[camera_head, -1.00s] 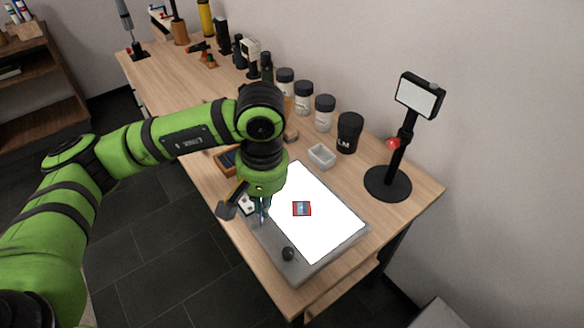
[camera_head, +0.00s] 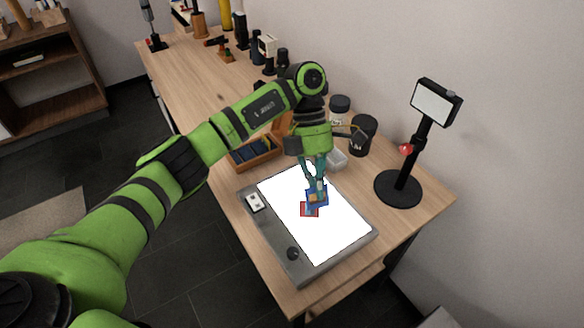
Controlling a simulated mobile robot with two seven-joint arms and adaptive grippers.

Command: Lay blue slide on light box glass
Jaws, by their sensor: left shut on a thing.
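The light box lies on the table, with a bright white glass (camera_head: 338,232) and a grey frame (camera_head: 268,232). My left gripper (camera_head: 316,186) is over the upper middle of the glass, pointing down, shut on the blue slide (camera_head: 320,200). The blue slide is tilted in the jaws and partly hidden by the fingers; I cannot tell whether it touches the glass. A red slide (camera_head: 308,210) lies on the glass and is partly overlapped in view by the blue one. My right gripper is not in view.
A wooden slide box (camera_head: 257,160) and a pale tray (camera_head: 337,159) stand behind. A lamp-like stand (camera_head: 398,188) is at right. The lower glass is clear.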

